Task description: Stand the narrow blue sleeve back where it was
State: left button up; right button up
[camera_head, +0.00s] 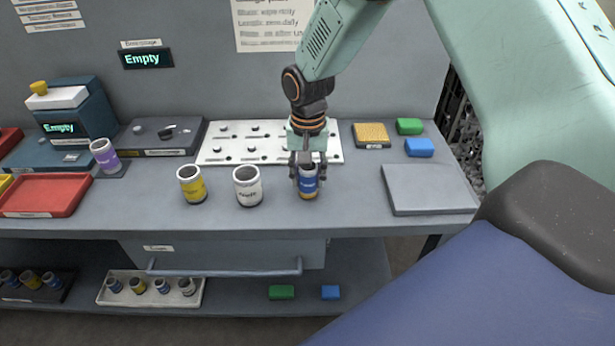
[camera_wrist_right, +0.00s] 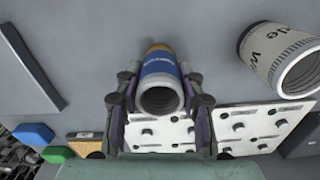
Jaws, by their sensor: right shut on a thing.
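The narrow blue sleeve (camera_head: 308,182) is upright at the front of the bench, right of the white sleeve. It has a blue band and a yellowish lower end. My right gripper (camera_head: 307,172) comes down from above and is shut on it, with a finger on either side. In the right wrist view the sleeve (camera_wrist_right: 160,80) sits between the fingers of the gripper (camera_wrist_right: 160,100), its open ribbed mouth facing the camera. I cannot tell whether its base touches the bench. My left gripper is not in view.
A white sleeve (camera_head: 248,187) and a yellow sleeve (camera_head: 191,184) stand to the left. A purple sleeve (camera_head: 104,156) stands farther left. Behind is a white pegged board (camera_head: 225,150). A grey pad (camera_head: 428,190) lies to the right. The bench front between is clear.

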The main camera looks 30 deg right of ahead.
jog(key=shift+s+a, duration=0.15)
jog(key=shift+s, duration=0.1)
jog(key=shift+w+f, duration=0.15)
jog(key=shift+f, duration=0.05)
jog(key=o, duration=0.9)
jog(key=shift+w+f, duration=0.15)
jog(key=shift+f, duration=0.05)
jog(key=shift+o, duration=1.4)
jog(key=shift+r, duration=0.15)
jog(key=shift+s, duration=0.25)
